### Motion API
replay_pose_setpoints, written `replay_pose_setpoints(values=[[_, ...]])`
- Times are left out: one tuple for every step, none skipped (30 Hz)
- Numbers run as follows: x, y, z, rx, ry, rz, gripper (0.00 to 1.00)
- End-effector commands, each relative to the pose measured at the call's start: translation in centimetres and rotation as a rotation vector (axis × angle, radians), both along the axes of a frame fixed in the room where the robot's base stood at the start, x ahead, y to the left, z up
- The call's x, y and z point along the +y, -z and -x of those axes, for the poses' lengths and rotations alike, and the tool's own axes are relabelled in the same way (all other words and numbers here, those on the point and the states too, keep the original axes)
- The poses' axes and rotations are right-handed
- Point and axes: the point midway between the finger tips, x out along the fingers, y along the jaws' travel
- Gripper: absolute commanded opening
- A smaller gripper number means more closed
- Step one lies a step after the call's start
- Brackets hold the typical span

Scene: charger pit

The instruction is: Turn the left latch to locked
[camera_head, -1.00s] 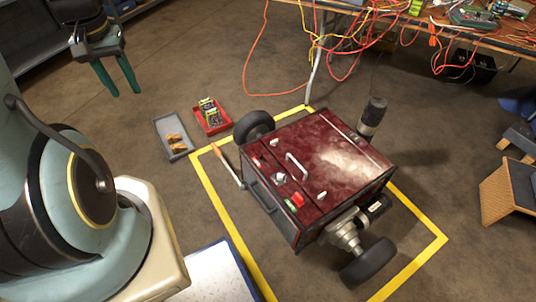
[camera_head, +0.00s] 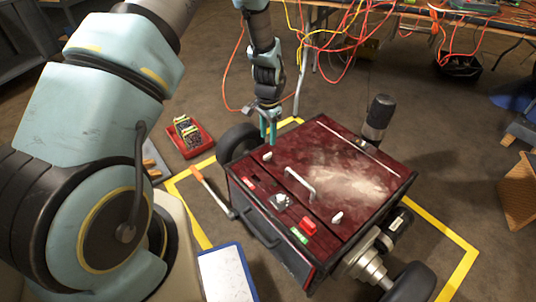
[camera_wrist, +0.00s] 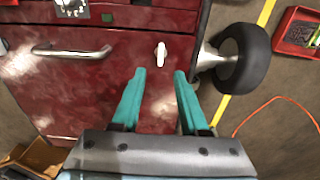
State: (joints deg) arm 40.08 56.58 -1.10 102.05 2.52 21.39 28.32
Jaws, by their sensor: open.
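The left latch (camera_head: 267,156) is a small pale knob on the dark red lid (camera_head: 345,165) of the wheeled robot box, near its left edge. In the wrist view the latch (camera_wrist: 160,54) looks narrow and upright, just ahead of the gap between my fingertips. My gripper (camera_head: 268,141) points down over the lid beside the left latch, its teal fingers apart and empty. In the wrist view my gripper (camera_wrist: 160,72) is open, with the latch roughly centred and not between the fingers. A second pale latch (camera_head: 337,217) sits near the lid's front right.
A metal handle (camera_head: 300,184) rises from the lid between the latches. A knob (camera_head: 281,201) and red switch (camera_head: 309,223) are on the front panel. A black wheel (camera_wrist: 243,58) stands beside the box. A red tray (camera_head: 190,137) lies on the floor, and cables hang behind.

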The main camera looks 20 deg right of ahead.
Motion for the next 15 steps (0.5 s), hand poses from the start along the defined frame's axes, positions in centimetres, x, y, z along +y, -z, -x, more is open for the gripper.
replay_pose_setpoints(values=[[0.1,1.2,0.1,0.003,0.000,-0.002,0.44],[0.1,1.8,0.1,0.003,-0.001,-0.002,0.44],[0.1,2.6,0.1,0.003,-0.001,-0.002,0.44],[0.1,3.2,0.1,0.002,-0.001,-0.003,0.44],[0.1,3.7,0.0,0.002,-0.001,-0.002,0.44],[0.1,4.4,0.0,0.002,-0.001,-0.003,0.44],[0.1,5.0,0.0,0.003,-0.002,-0.002,0.44],[0.1,5.4,0.0,0.002,-0.002,-0.002,0.44],[0.1,6.0,0.0,0.002,-0.002,-0.002,0.44],[0.1,6.4,0.0,0.001,-0.002,-0.002,0.44],[0.1,6.7,0.0,0.000,-0.002,-0.001,0.44],[0.1,7.1,0.0,0.000,-0.002,-0.001,0.44],[0.1,7.4,0.0,0.000,-0.002,-0.001,0.44],[0.1,7.6,0.0,0.000,-0.002,-0.001,0.44],[0.1,7.8,0.0,0.000,-0.002,-0.001,0.44]])
